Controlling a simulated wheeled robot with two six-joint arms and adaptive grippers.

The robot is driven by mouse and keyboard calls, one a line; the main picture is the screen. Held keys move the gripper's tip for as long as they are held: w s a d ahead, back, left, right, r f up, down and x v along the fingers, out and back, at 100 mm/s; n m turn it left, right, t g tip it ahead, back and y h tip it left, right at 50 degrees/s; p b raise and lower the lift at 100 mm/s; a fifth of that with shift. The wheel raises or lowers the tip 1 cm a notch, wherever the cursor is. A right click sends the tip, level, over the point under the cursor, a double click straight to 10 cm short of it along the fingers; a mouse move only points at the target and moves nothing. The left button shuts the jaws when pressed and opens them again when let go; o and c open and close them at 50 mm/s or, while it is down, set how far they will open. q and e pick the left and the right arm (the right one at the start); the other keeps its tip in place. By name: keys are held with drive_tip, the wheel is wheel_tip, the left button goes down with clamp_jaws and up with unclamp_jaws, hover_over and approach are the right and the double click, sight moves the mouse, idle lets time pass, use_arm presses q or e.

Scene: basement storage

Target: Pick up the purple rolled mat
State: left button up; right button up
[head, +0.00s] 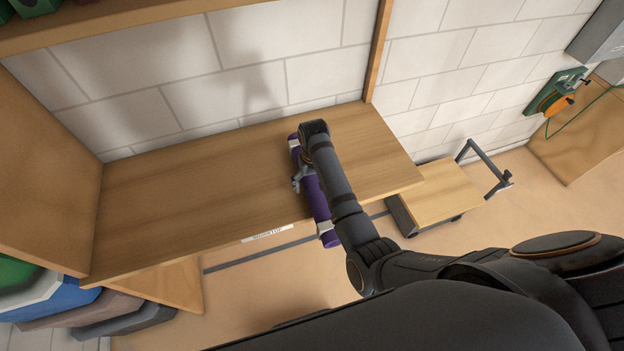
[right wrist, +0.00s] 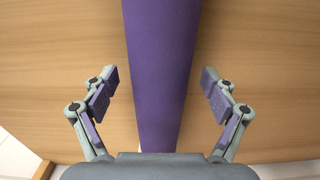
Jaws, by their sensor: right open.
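The purple rolled mat (head: 316,196) lies on the wooden worktop shelf in the head view, its near end sticking out past the front edge. My right arm covers part of it. In the right wrist view the mat (right wrist: 160,70) runs up the middle of the picture, between the two fingers of my right gripper (right wrist: 160,92). The fingers are open, with a gap to the mat on each side. In the head view my right gripper (head: 302,180) is at the mat, mostly hidden by my arm. My left gripper is not in view.
The worktop (head: 200,200) is bare left of the mat. A platform trolley (head: 440,192) stands on the floor to the right. A wooden upright (head: 377,50) rises behind the shelf. Colored bins (head: 70,300) sit below at the left. A green and orange reel (head: 555,95) hangs on the wall.

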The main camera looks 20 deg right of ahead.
drive_tip(key=shift+w+f, duration=0.6)
drive_tip(key=shift+f, duration=0.15)
drive_tip(key=shift+s+r, duration=0.3)
drive_tip(key=shift+s, duration=0.15)
drive_tip(key=c, duration=1.6)
drive_tip(key=shift+o, duration=0.2)
